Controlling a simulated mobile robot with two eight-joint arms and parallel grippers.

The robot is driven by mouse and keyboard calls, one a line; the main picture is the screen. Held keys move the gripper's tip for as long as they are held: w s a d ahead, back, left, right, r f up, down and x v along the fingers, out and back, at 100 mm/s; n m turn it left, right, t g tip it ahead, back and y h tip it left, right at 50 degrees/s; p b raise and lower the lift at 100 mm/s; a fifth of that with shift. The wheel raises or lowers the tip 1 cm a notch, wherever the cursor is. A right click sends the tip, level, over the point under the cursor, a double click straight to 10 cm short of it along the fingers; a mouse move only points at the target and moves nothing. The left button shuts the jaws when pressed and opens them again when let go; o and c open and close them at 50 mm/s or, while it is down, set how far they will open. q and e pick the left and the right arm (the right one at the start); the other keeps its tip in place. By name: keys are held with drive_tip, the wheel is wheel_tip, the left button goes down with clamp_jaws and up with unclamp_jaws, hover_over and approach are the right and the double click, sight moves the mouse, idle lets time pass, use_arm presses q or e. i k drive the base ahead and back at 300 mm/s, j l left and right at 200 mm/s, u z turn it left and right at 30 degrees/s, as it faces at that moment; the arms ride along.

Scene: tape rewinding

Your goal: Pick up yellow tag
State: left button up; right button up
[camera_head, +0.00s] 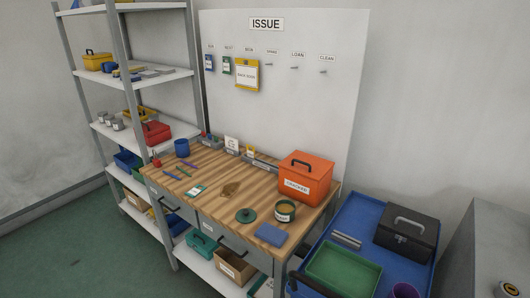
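A yellow-bordered tag (247,76) with a white face and small lettering, seemingly "BACK SOON", hangs on the white ISSUE board (330,120). To its left hang a blue tag (209,63) and a green tag (227,65). A smaller yellow item (250,151) stands at the back of the wooden workbench, below the board; I cannot tell whether it is a tag. A green-and-white tag (197,190) lies on the bench. Neither of my grippers is in view.
An orange box (305,178), a round tin (285,211) and a blue pad (272,234) sit on the workbench (215,203). Shelving (150,80) stands left. A blue cart (333,217) with a black toolbox (407,232) and green tray (342,270) stands right. Green floor is clear at front left.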

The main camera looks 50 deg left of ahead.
sight(250, 153)
drive_tip(key=k+j+z, duration=0.1)
drive_tip(key=j, duration=0.25)
drive_tip(key=k+j+z, duration=0.15)
drive_tip(key=j, duration=0.2)
drive_tip(key=j+z, duration=0.1)
drive_tip(key=j, duration=0.25)
drive_tip(key=k+j, duration=0.15)
drive_tip(key=j, duration=0.2)
drive_tip(key=k+j+z, duration=0.1)
drive_tip(key=j, duration=0.25)
drive_tip(key=k+j, duration=0.2)
drive_tip(key=j+z, duration=0.05)
drive_tip(key=j, duration=0.1)
